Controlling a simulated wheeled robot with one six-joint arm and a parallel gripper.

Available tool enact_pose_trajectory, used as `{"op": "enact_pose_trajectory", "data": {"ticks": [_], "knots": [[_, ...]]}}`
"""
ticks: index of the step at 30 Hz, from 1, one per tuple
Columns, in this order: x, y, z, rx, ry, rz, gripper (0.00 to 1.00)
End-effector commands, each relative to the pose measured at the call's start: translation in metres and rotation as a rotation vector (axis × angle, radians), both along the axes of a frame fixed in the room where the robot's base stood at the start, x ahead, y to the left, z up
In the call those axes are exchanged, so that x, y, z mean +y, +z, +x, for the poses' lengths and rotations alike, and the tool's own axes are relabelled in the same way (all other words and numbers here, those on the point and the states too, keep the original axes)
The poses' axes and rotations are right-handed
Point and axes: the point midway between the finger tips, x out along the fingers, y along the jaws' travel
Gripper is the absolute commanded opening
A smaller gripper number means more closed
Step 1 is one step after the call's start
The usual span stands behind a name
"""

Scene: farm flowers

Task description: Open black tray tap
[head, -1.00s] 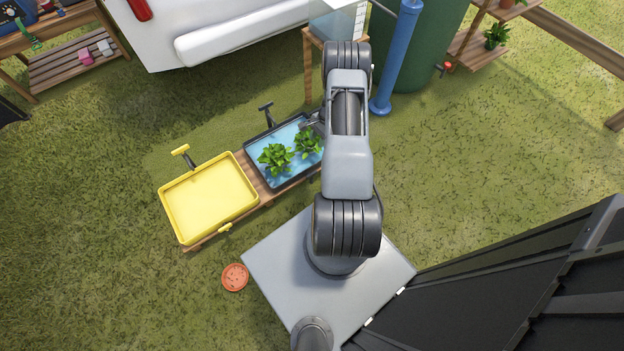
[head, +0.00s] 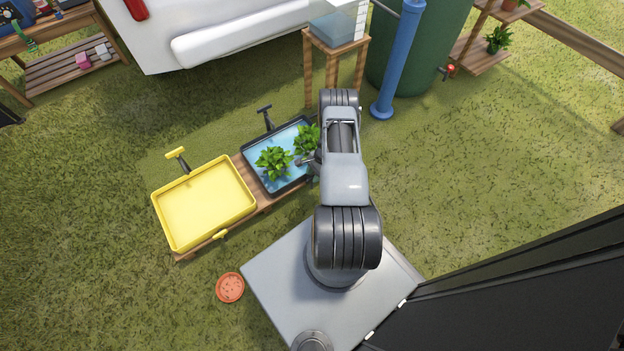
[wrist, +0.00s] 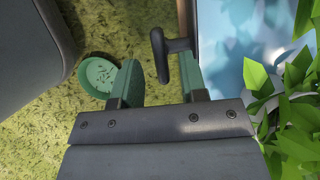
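The black tray (head: 246,168), with blue water and leafy green plants in it, stands on a wooden base left of my arm in the head view. Its rim is partly hidden by my arm. In the wrist view, a black T-shaped tap (wrist: 162,56) projects from the tray side, its crossbar between the two green fingers of my gripper (wrist: 160,66). The fingers are apart, one on each side of the bar, with a gap at the left. I cannot tell whether the right finger touches the tap. Another black handle (head: 265,112) stands at the tray's far side.
A yellow tray (head: 205,203) with its own yellow tap (head: 221,234) adjoins on the left. An orange saucer (head: 230,287) lies on the grass. In the wrist view, a green saucer (wrist: 100,76) lies beside the left finger, and leaves (wrist: 290,110) crowd the right.

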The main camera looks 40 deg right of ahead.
Motion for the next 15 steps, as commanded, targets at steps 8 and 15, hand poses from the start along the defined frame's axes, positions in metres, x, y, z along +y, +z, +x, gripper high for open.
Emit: {"op": "enact_pose_trajectory", "data": {"ticks": [8, 15], "knots": [[0.007, -0.019, 0.0, 0.0, -0.001, 0.0, 0.39], [0.008, -0.019, 0.001, -0.001, 0.0, -0.001, 0.39]]}}
